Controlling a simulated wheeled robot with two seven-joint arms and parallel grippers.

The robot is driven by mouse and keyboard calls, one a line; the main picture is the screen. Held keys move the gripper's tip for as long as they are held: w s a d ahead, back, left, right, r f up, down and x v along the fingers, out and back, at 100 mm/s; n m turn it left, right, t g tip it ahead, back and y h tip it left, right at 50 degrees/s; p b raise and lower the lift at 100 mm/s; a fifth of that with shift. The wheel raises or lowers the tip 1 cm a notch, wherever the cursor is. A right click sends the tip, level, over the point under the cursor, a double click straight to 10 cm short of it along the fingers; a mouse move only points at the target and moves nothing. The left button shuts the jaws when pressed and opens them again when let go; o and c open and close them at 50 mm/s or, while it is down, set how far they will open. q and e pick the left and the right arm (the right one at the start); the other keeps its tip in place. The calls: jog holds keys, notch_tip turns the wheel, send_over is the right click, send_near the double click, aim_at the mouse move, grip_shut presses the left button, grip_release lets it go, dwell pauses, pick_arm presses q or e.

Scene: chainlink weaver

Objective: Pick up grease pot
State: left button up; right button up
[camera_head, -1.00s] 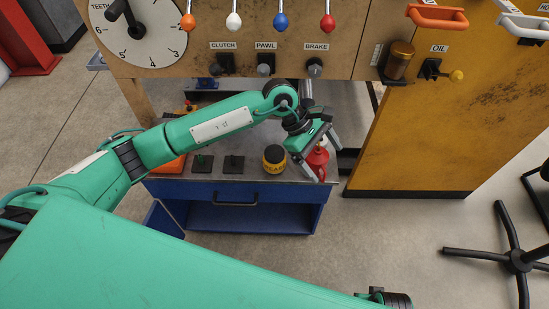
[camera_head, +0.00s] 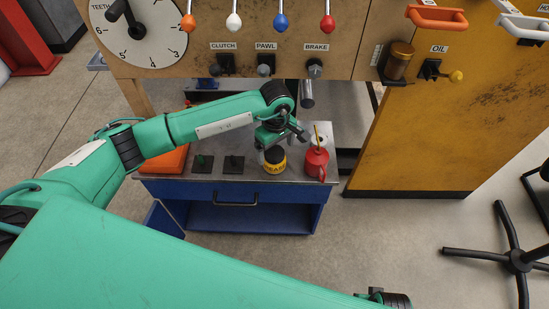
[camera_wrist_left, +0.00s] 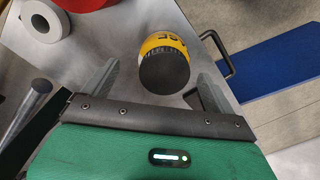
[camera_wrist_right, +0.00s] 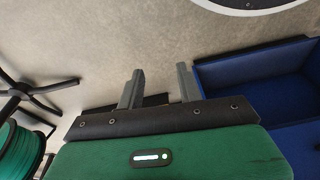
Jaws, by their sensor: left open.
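The grease pot (camera_head: 274,167) is a yellow tub with dark lettering and a black lid. It stands upright on the grey top of the blue bench. My left gripper (camera_head: 282,141) is open just above it and partly covers its lid. In the left wrist view the pot (camera_wrist_left: 163,50) shows between the spread fingers, lid towards the camera, closer to the right finger. I see no contact between fingers and pot. My right gripper (camera_wrist_right: 160,82) is open and empty, away from the pot, over the floor beside a blue drawer or cabinet.
A red oil can (camera_head: 316,163) stands close to the right of the pot. Two dark plates with small fittings (camera_head: 233,164) lie to its left, with an orange box (camera_head: 168,161) beyond. A panel with levers (camera_head: 270,50) overhangs the bench's back.

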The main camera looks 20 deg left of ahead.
aim_at(274, 152)
pick_arm(q)
jog(key=f, duration=0.4)
jog(key=shift+s+a, duration=0.15)
jog(key=shift+s, duration=0.1)
jog(key=shift+f, duration=0.65)
jog(key=c, duration=1.2)
pick_arm(e)
jog(key=shift+f, duration=0.55)
pick_arm(q)
jog(key=shift+r, duration=0.1)
